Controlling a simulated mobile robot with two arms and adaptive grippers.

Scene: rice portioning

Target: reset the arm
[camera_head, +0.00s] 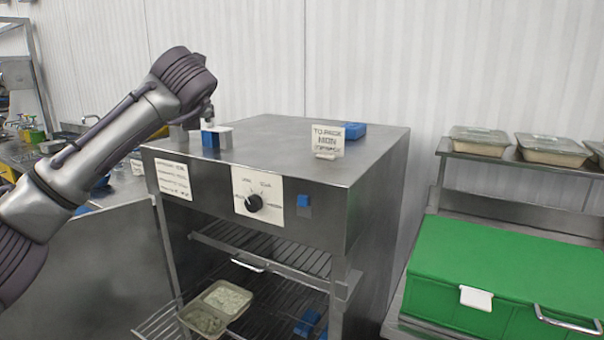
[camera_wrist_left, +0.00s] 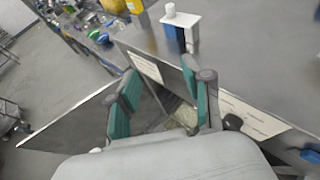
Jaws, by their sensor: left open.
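My left arm (camera_head: 105,135) comes in from the left in the head view, raised beside and in front of the metal cabinet. Its wrist hides most of the gripper there. In the left wrist view my left gripper (camera_wrist_left: 160,95) is open, with its teal-padded fingers spread apart and nothing between them. Past the fingers are the cabinet's front and a food tray (camera_wrist_left: 188,117) inside it. My right gripper is not in view.
The metal cabinet (camera_head: 375,160) stands open with racks inside, holding a two-part food tray (camera_head: 228,297). A blue-and-white holder (camera_head: 210,139) and a sign (camera_head: 327,139) stand on top. A green box (camera_head: 500,265) is right, below shelved lidded containers (camera_head: 552,150).

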